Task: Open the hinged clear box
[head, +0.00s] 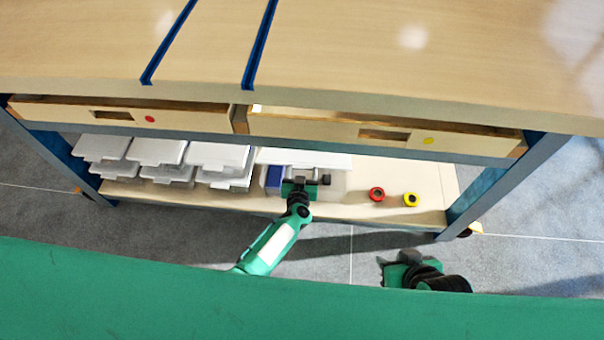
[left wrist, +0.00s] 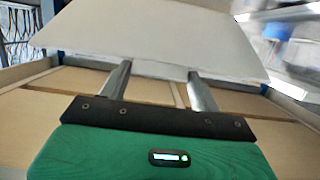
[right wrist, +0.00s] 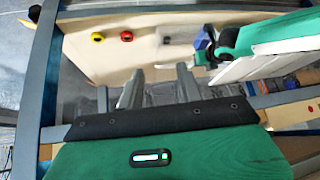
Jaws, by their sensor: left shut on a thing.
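The hinged clear box (head: 340,190) stands on the lower shelf, with a blue thing and a dark thing seen in or behind its front. A pale panel (head: 318,158) at its back, seemingly its lid, looks raised; its exact angle I cannot tell. My left gripper (head: 300,185) is at the box and shut. In the left wrist view a broad pale panel (left wrist: 160,40) lies at the tips of its fingers (left wrist: 160,75), covering what is behind. My right gripper (head: 385,262) is away from the box, in front of the shelf. Its fingers (right wrist: 160,75) are apart and empty.
Several white-lidded boxes (head: 160,150) stand to the left on the shelf. A red roll (head: 376,194) and a yellow roll (head: 411,199) lie to the right. Two drawers (head: 385,135) and the tabletop (head: 400,60) overhang the shelf.

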